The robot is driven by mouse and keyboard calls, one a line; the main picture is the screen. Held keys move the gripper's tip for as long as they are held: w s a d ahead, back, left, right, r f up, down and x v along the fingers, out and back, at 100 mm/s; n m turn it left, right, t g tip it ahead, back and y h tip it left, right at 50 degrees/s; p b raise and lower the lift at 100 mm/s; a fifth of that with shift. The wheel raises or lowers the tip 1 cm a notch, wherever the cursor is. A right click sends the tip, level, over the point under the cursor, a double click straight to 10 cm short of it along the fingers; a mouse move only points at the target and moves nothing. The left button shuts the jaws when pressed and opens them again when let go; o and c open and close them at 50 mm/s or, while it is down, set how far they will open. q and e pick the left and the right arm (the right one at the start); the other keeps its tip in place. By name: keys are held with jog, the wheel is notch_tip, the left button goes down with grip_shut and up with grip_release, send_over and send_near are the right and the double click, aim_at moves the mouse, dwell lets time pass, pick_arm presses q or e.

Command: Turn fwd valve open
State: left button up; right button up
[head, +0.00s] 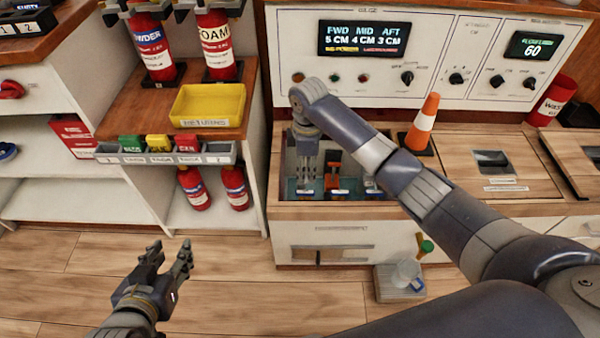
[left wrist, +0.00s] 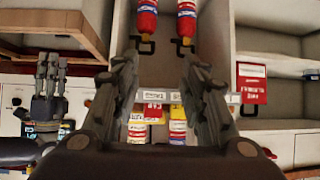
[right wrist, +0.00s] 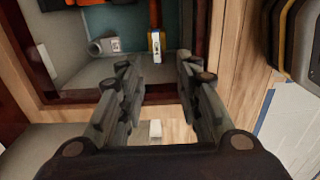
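An open recess (head: 283,172) in the counter below the bilge panel holds a row of valves. An orange valve lever (head: 332,170) shows in the middle, with white labels in front of the row. I cannot read which valve is fwd; the left end of the row is partly hidden by my right gripper (head: 306,150). That gripper points down into the recess, fingers apart and empty. In the right wrist view, an orange-yellow part with a white tag (right wrist: 156,45) lies beyond its open fingertips (right wrist: 155,70). My left gripper (head: 170,262) is open and empty above the floor.
The panel display (head: 364,38) reads FWD 5, MID 4, AFT 3 cm. An orange cone (head: 424,122) stands on the counter right of the recess. A yellow bin (head: 208,105) and fire extinguishers (head: 150,45) are at left. The recess rim surrounds my right gripper.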

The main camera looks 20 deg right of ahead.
jog(key=b, duration=0.2)
send_over(305, 191)
notch_tip(305, 191, down, 6)
jog(key=shift+s+r, duration=0.1)
jog(key=shift+r, duration=0.05)
notch_tip(305, 191, down, 4)
jog(key=shift+f+b, duration=0.25)
jog(key=shift+b, duration=0.85)
pick_arm(q)
jog(key=w+d+r+t+h, duration=0.2)
jog(key=r+t, duration=0.3)
jog(key=r, duration=0.4)
jog(key=w+d+r+t+h, duration=0.1)
jog(key=w+r+t+h, duration=0.1)
jog(key=r+t, duration=0.4)
jog(key=shift+w+d+r+m, duration=0.2)
jog(key=shift+d+r+m, duration=0.15)
jog(key=shift+r, duration=1.75)
pick_arm(e)
jog(key=shift+f, duration=0.2)
grip_shut()
